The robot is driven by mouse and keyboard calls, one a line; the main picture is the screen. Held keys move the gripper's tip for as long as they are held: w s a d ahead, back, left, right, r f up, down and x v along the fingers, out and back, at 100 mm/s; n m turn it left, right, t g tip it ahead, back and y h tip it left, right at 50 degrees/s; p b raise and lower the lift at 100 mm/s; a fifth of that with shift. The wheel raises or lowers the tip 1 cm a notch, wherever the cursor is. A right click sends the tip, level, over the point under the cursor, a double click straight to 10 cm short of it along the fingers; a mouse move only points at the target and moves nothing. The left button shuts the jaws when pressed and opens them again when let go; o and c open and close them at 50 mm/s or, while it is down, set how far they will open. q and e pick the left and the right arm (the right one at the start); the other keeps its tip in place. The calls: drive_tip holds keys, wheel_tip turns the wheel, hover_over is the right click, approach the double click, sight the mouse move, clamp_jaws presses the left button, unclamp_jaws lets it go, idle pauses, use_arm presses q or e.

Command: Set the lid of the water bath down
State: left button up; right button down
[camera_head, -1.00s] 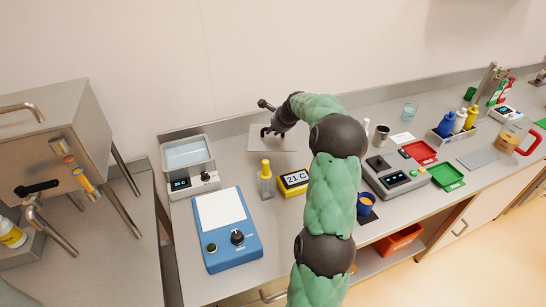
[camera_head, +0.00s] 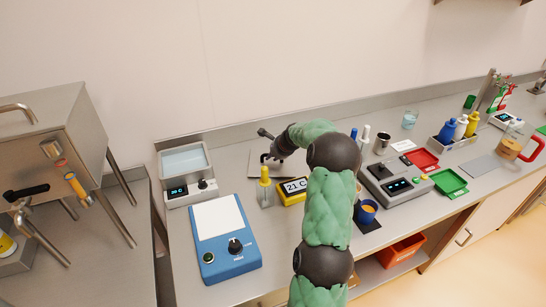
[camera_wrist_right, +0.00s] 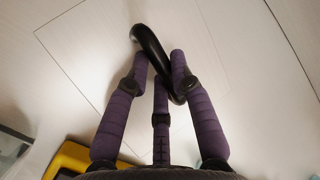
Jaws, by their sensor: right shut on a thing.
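The lid (camera_head: 257,167) is a flat pale grey plate with a black curved handle. It is level, at or just above the counter to the right of the water bath; I cannot tell if it touches. My right gripper (camera_head: 267,158) is over it, shut on the handle. In the right wrist view, the gripper (camera_wrist_right: 163,85) has its fingers around the black handle (camera_wrist_right: 150,45), and the pale lid (camera_wrist_right: 95,75) spreads below. The water bath (camera_head: 184,180) stands open with water in it. My left gripper is not in view.
A yellow-capped bottle (camera_head: 264,190) and a yellow 21 C display (camera_head: 292,190) stand just in front of the lid. A blue device with a white top (camera_head: 224,240) is nearer. A grey device (camera_head: 395,185) is to the right. The wall is close behind.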

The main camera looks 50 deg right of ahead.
drive_tip(key=shift+f, duration=0.1)
drive_tip(key=c, duration=1.1)
unclamp_jaws()
drive_tip(key=shift+s+r, duration=0.15)
drive_tip(key=shift+r, duration=0.25)
drive_tip(key=p+v, duration=0.2)
drive_tip(key=v, duration=0.9)
drive_tip(key=shift+s+a+p, duration=0.1)
drive_tip(key=shift+a+p, duration=0.05)
drive_tip(key=shift+p, duration=0.25)
